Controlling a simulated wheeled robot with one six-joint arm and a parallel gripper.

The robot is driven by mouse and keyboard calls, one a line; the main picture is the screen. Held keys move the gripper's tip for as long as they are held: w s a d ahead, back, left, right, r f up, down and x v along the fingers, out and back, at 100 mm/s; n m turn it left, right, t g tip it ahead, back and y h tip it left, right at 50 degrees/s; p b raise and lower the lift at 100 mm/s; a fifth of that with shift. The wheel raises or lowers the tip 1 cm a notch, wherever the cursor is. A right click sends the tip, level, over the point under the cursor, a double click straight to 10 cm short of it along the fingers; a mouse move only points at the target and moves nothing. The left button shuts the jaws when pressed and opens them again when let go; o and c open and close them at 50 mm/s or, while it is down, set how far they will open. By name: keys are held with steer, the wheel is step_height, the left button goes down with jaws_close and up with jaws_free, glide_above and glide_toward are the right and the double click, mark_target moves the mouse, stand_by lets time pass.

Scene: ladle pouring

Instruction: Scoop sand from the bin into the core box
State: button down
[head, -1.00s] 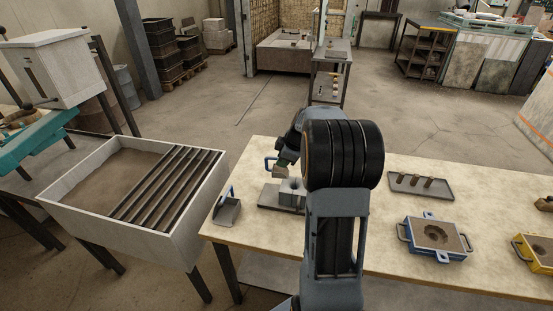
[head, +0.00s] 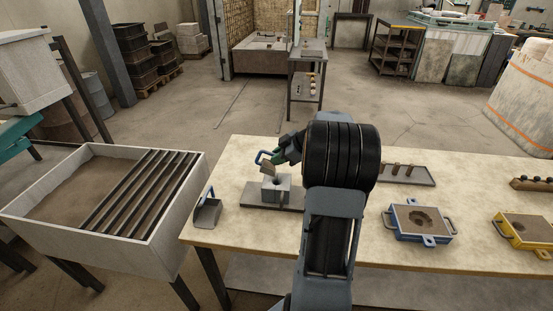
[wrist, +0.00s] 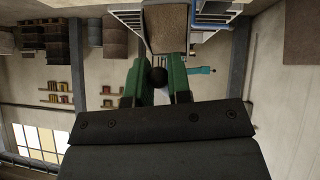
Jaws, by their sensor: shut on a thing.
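The bin (head: 160,247) is a pale box with sand (head: 75,195) inside and dark bars across its right half, at the left. The core box (head: 269,191) is a grey block with a dark opening on top, on a dark plate on the table. My gripper (head: 281,157) is shut on what looks like the scoop (head: 269,167), a tan-faced piece beside a blue loop. It is tilted, just above the core box. In the wrist view the scoop (wrist: 165,30) is a brown panel beyond my green fingers (wrist: 158,80). Whether it holds sand is unclear.
A grey pan with a blue handle (head: 207,213) lies at the table's left edge. A blue-framed mould (head: 420,222), a yellow-framed mould (head: 522,230) and a tray of small pieces (head: 407,174) are to the right. Bare table lies between them.

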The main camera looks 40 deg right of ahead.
steer(key=shift+s+d+f+t+y+b, duration=0.25)
steer(key=shift+d+f+t+y+b, duration=0.15)
steer(key=shift+b, duration=1.35)
steer(key=shift+s+d+r+b, duration=0.1)
steer(key=shift+r+b, duration=0.05)
steer(key=shift+b, duration=0.2)
steer(key=shift+s+d+f+t+y+b, duration=0.15)
steer(key=shift+f+t+y+b, duration=0.2)
steer(key=shift+b, duration=0.55)
steer(key=shift+s+d+t+y+b, duration=0.2)
steer(key=shift+t+y+b, duration=0.15)
steer(key=shift+b, duration=0.7)
steer(key=shift+d+r+b, duration=0.1)
steer(key=shift+b, duration=0.2)
steer(key=shift+t+b, duration=0.3)
steer(key=shift+b, duration=0.2)
steer(key=shift+s+d+f+m+t+y+b, duration=0.3)
steer(key=shift+y+b, duration=0.4)
steer(key=shift+b, duration=0.6)
steer(key=shift+d+b, duration=0.1)
steer(key=shift+b, duration=0.2)
steer(key=shift+t, duration=0.3)
